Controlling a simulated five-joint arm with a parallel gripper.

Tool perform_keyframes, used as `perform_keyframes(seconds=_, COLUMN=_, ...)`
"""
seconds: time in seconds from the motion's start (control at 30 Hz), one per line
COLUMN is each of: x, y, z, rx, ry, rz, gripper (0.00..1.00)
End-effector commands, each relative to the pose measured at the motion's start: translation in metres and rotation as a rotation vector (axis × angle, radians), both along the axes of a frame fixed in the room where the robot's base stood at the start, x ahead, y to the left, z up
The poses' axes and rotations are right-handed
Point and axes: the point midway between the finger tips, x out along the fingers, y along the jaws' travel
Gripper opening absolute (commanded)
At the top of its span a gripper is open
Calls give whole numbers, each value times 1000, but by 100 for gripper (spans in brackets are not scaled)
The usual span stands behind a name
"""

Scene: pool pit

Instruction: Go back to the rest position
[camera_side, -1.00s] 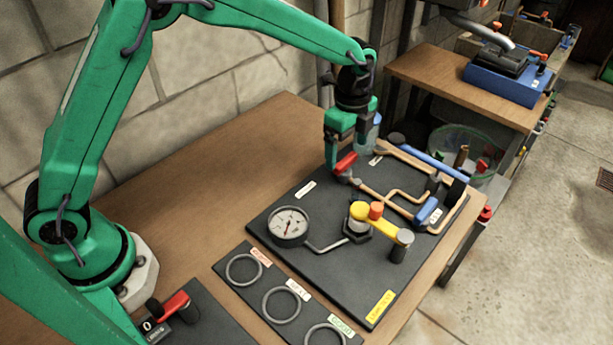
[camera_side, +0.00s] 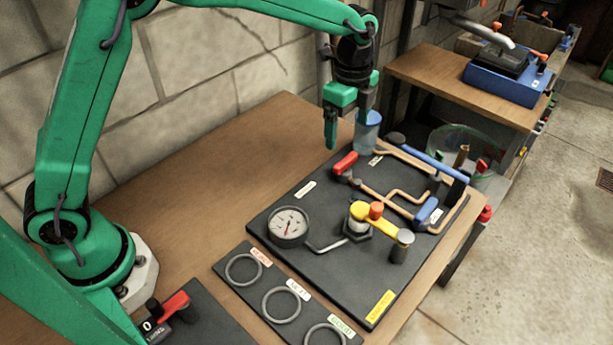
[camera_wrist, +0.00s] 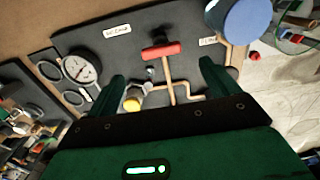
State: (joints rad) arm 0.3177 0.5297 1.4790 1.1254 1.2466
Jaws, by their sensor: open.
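My gripper (camera_side: 345,125) is green and hangs open and empty above the back edge of the dark board. In the side view it is above and a little left of the red handle (camera_side: 345,163), apart from it. In the wrist view my two fingers (camera_wrist: 165,88) stand wide apart, with the red handle (camera_wrist: 160,50) on its copper pipe seen between and beyond them. The blue-topped jar (camera_side: 368,130) stands just right of my gripper in the side view, and its blue lid (camera_wrist: 240,20) fills the upper right of the wrist view.
The dark board (camera_side: 320,265) carries a pressure gauge (camera_side: 288,227), a yellow handle (camera_side: 385,225), blue handles (camera_side: 427,211) and copper pipes. A panel with rings (camera_side: 243,269) lies in front. The wooden bench (camera_side: 215,170) is bare on the left. A stone wall stands behind.

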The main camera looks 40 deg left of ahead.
Motion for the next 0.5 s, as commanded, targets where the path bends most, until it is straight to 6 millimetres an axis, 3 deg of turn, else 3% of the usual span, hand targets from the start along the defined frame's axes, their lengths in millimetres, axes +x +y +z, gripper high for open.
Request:
perform_keyframes(seconds=0.27, x=-20, y=24, z=34, rx=-20, ry=-49, rz=156, gripper=87)
perform_keyframes(seconds=0.5, x=-52, y=55, z=70, rx=-52, ry=-109, rz=375, gripper=87)
